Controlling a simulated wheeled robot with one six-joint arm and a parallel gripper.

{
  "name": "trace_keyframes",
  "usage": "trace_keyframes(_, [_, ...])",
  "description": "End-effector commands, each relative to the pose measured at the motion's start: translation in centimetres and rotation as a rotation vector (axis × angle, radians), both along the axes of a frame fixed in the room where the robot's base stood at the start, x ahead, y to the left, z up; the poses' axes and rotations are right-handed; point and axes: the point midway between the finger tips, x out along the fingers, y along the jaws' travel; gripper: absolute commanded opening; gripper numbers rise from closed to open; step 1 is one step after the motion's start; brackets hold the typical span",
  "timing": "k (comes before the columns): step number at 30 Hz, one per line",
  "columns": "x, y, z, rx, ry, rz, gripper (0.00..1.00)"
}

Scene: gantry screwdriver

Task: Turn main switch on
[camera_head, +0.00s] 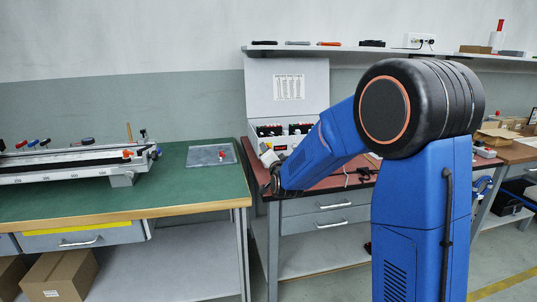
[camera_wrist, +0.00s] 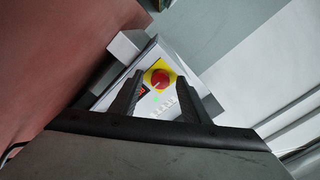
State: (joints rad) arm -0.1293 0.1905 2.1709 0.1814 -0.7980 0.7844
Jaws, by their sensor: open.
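The main switch looks to be the red knob (camera_wrist: 162,79) on a yellow plate (camera_wrist: 150,76). It sits on a grey box (camera_wrist: 118,92), which looks tilted in the wrist view. Below the knob are a green spot and a small dark display with red on it; the labels are too small to read. My gripper (camera_wrist: 162,83) is open, with its two dark fingers on either side of the lower part of the switch panel. I cannot tell whether they touch the box. The knob stands clear between the fingertips. In the head view my arm hides most of this area.
A green workbench (camera_head: 175,183) with a long rail fixture (camera_head: 70,167) stands at left. A brown-topped bench (camera_head: 325,183) is behind my arm, with an open grey case (camera_head: 288,85) at its back. A wall shelf (camera_head: 350,49) runs above. A cardboard box (camera_head: 60,276) sits low at left.

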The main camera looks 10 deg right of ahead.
Motion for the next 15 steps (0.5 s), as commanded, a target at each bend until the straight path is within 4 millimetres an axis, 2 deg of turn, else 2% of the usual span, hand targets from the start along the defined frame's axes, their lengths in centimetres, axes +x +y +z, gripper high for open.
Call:
trace_keyframes(4, [-0.5, 0.0, 0.0, 0.000, -0.001, 0.001, 0.42])
trace_keyframes(8, [-2.1, 0.1, 0.1, 0.000, -0.001, 0.001, 0.42])
trace_keyframes(15, [-6.7, 0.0, 0.1, 0.000, -0.001, 0.001, 0.42])
